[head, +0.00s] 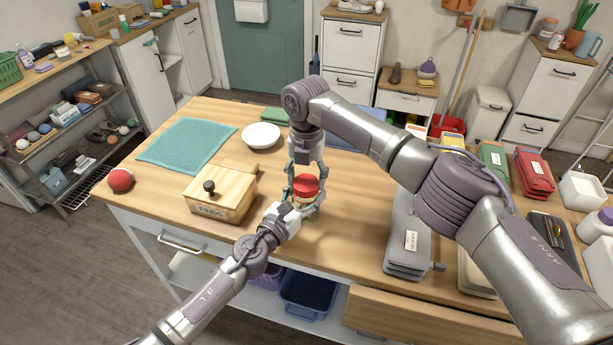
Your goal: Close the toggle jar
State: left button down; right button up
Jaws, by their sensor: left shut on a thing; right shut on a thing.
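The jar (305,188) with a red lid stands on the wooden table near its front edge, right of a wooden box. My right gripper (306,178) comes down from above and behind, and its fingers are shut around the jar's upper part. My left gripper (304,207) reaches in from the front left and is shut on the jar lower down. The fingers of both grippers hide much of the jar's body. I cannot tell how the toggle closure sits.
A wooden box (222,194) labelled FINDS stands left of the jar. Below is an open drawer (430,318).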

jog(key=shift+f, duration=0.6)
jog(key=o, duration=0.7)
jog(key=shift+r, duration=2.3)
jog(key=shift+s+r+n, duration=0.2)
jog(key=shift+r+n, duration=0.6)
jog(key=shift+r, duration=0.1)
jog(key=shift+s+r+n, duration=0.15)
jog(key=shift+r+n, duration=0.65)
jog(key=shift+r, duration=0.1)
jog(key=shift+c, duration=0.4)
jog(key=shift+f, duration=4.05)
